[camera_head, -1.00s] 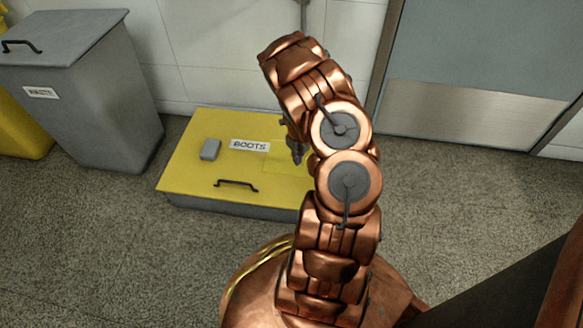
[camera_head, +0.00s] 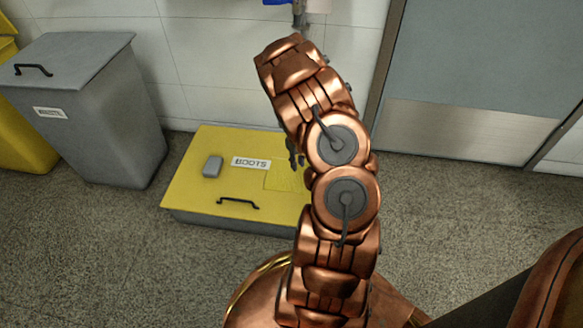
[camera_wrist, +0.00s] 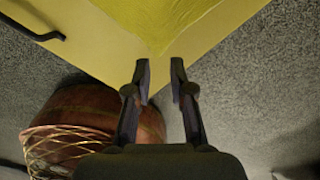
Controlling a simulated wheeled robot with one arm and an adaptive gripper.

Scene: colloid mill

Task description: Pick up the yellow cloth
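The yellow cloth (camera_head: 287,175) lies flat on the right part of the yellow lid of the boots box (camera_head: 228,185), almost the same colour as the lid. My arm hides its right side in the head view. In the wrist view the cloth (camera_wrist: 160,20) fills the top middle, with a corner pointing down toward my fingers. My gripper (camera_wrist: 160,72) is open and empty, its two fingertips apart just below that corner in the picture. In the head view my gripper (camera_head: 296,158) shows partly behind my arm, over the cloth's far edge. Its height above the lid is unclear.
A small grey block (camera_head: 213,166), a BOOTS label (camera_head: 251,163) and a black handle (camera_head: 238,203) are on the lid. A grey bin (camera_head: 95,125) stands to the left. A tiled wall and a grey door (camera_head: 480,80) are behind. Speckled floor is clear on the right.

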